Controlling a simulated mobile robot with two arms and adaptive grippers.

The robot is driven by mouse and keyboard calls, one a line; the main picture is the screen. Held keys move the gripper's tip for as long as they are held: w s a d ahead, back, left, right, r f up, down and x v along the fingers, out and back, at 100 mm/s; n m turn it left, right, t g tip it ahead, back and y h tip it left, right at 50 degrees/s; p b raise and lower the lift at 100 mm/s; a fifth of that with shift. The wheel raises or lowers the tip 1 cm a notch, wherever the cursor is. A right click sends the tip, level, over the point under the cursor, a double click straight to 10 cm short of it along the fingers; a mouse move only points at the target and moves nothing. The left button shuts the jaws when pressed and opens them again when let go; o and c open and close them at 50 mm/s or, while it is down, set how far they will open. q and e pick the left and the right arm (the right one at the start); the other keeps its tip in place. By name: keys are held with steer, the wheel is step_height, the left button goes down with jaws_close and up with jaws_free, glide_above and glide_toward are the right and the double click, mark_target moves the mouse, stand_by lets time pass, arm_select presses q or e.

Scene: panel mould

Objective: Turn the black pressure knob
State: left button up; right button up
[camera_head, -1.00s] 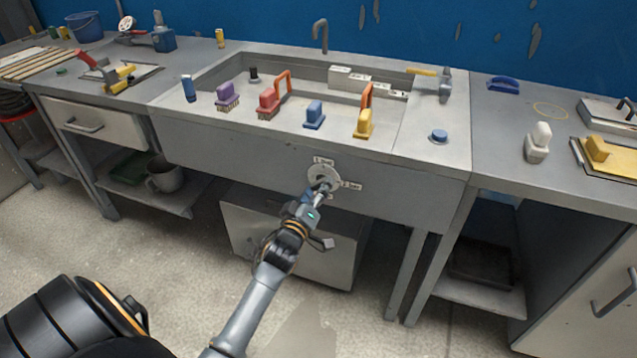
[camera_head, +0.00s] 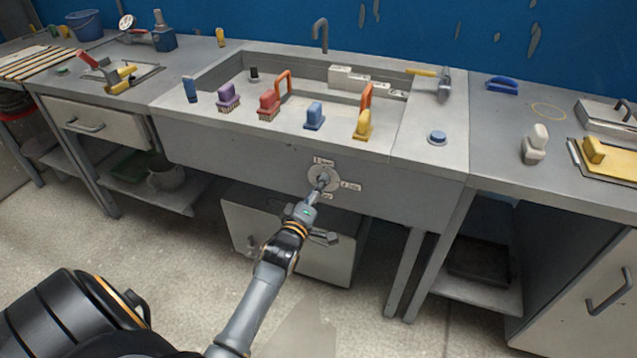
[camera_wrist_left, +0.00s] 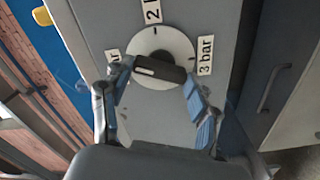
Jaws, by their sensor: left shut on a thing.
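The black pressure knob (camera_wrist_left: 158,70) sits on a round pale dial (camera_wrist_left: 175,42) on the front panel below the sink. In the head view the dial (camera_head: 313,180) is partly covered by my left gripper (camera_head: 322,184). In the left wrist view the knob's bar lies across the picture, tilted slightly. The fingers of my left gripper (camera_wrist_left: 158,92) stand at its two ends, shut on it. Labels around the dial read "2 b…" at the top, "3 bar" at the right, and one partly hidden at the left. My right gripper is not in view.
The sink counter (camera_head: 290,140) above holds several coloured brushes and blocks, such as a yellow one (camera_head: 362,126). A hammer (camera_head: 442,84) lies at the right. A grey cabinet (camera_head: 325,262) stands below the panel. The floor in front is clear.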

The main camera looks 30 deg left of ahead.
arm_select(q)
steer(key=shift+n, duration=1.1)
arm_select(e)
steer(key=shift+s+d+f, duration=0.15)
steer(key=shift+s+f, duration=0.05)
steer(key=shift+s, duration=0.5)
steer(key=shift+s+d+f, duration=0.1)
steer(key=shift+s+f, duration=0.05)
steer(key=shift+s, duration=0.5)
arm_select(q)
steer(key=shift+p, duration=0.35)
steer(key=shift+n, duration=1)
steer(key=o, duration=0.7)
steer(key=shift+n+p, duration=0.3)
steer(key=shift+n, duration=0.1)
steer(key=o, duration=0.4)
steer(key=shift+o, duration=0.2)
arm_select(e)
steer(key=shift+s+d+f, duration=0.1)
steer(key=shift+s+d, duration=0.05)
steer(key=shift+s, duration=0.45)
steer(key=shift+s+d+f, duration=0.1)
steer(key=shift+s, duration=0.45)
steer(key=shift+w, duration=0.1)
